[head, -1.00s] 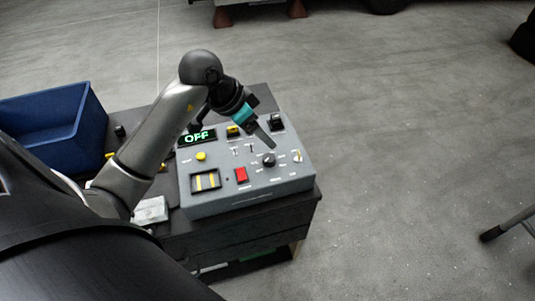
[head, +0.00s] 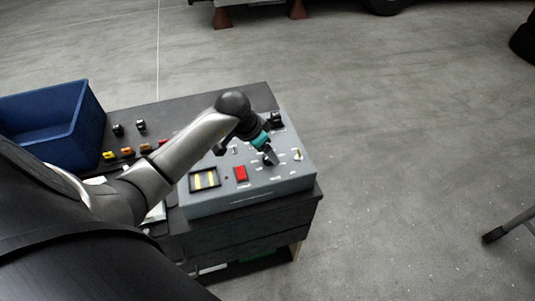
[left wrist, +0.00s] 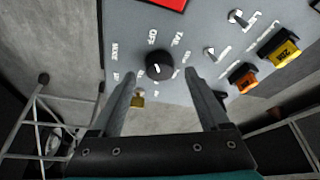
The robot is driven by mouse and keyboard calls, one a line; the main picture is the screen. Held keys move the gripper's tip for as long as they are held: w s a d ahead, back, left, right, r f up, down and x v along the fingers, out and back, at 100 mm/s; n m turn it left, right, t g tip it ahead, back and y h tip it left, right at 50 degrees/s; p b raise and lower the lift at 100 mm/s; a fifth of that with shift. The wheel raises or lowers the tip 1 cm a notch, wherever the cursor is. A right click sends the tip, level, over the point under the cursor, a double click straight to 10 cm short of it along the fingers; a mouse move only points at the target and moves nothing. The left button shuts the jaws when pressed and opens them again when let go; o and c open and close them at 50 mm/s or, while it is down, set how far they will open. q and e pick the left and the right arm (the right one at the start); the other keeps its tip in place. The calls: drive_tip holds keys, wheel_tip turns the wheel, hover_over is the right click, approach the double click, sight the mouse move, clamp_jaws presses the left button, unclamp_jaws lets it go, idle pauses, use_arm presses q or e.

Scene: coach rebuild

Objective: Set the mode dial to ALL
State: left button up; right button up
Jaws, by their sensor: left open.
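The mode dial is a round black knob (left wrist: 160,66) on the grey control box (head: 245,196). Labels ring it, with OFF and TAIL readable above it in the left wrist view; the other labels are too small to read surely. A small white mark shows on the knob, but I cannot tell which label it points at. My left gripper (left wrist: 160,76) is open, its fingertips on either side of the dial with visible gaps. In the head view the left gripper (head: 270,157) is over the dial and largely hides it. My right gripper is not in view.
A blue bin (head: 82,130) stands at the left.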

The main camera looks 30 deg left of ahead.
use_arm(q)
drive_tip(key=shift+x, duration=0.9)
clamp_jaws()
